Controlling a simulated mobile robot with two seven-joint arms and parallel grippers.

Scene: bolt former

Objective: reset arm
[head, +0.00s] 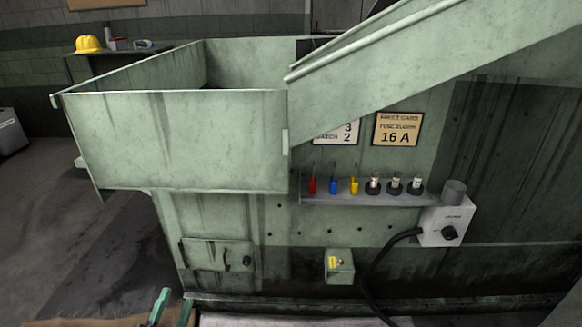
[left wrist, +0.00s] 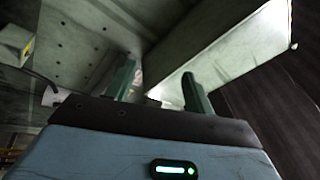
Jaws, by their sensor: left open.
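My left gripper (head: 174,303) shows at the bottom left of the head view as two green fingers, with a gap between them. In the left wrist view its two fingers (left wrist: 159,82) stand apart with nothing between them. It is low in front of the pale green machine (head: 230,225) and touches nothing that I can see. My right gripper cannot be made out in these views.
The machine has a large bin (head: 180,140), a sloping chute (head: 400,65) and a shelf (head: 370,199) with coloured fuses. A switch box (head: 446,225) has a black cable (head: 372,270) hanging down. Open floor (head: 40,230) lies to the left.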

